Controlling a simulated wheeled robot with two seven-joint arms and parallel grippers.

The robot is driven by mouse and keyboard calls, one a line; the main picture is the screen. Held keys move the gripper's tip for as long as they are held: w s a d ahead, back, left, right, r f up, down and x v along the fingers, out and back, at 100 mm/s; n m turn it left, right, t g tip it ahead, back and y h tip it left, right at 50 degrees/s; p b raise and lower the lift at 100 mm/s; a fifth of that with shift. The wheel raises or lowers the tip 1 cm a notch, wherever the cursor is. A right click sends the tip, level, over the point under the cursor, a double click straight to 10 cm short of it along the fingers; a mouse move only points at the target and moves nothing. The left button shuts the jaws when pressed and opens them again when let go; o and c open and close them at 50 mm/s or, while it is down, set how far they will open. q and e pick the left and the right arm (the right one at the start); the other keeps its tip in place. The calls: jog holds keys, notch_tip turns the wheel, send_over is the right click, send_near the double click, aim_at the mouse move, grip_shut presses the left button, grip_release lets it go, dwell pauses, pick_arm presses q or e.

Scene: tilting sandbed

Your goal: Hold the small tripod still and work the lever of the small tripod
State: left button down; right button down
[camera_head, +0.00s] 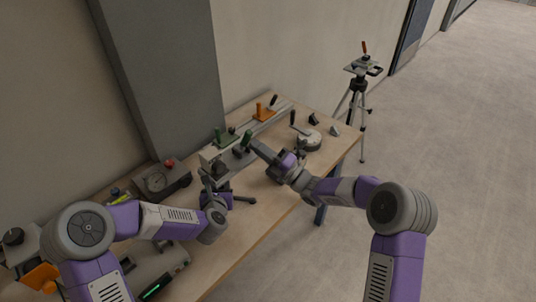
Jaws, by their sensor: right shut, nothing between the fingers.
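The small tripod stands on the wooden table, with a dark leg (243,199) showing beside my left gripper.
The wooden table (250,228) has a clear front strip. A grey gauge box (163,180) with a red knob stands left of the tripod. An orange clamp (264,112) on a rail and a round device (308,140) lie behind. A taller tripod (358,88) stands on the floor beyond the table.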

jog(key=shift+w+a+r+g+h, duration=0.3)
jog(key=shift+r+h, duration=0.15)
jog(key=shift+h, duration=0.15)
dwell(0.3)
jog(key=r+h, duration=0.1)
jog(key=w+a+m+g+h, duration=0.1)
jog(key=shift+a+r+h, duration=0.15)
jog(key=shift+r+h, duration=0.15)
jog(key=shift+r, duration=0.1)
jog(key=shift+w+a+r+g, duration=0.15)
jog(key=shift+w+a+r, duration=0.1)
jog(key=shift+w+a, duration=0.25)
jog(key=shift+w+a+r+g, duration=0.15)
jog(key=shift+w+a+r, duration=0.05)
jog(key=shift+w+a, duration=0.3)
pick_arm(q)
jog(key=shift+d, duration=0.1)
pick_arm(e)
jog(key=shift+w+a+r, duration=0.1)
jog(key=shift+w+a, duration=0.3)
jog(key=shift+w, duration=0.05)
pick_arm(q)
jog(key=shift+d, duration=0.1)
pick_arm(e)
jog(key=shift+w, duration=0.1)
jog(key=s+d+r, duration=0.5)
jog(key=s+d, duration=0.1)
jog(key=d, duration=0.5)
jog(key=shift+s+r, duration=0.4)
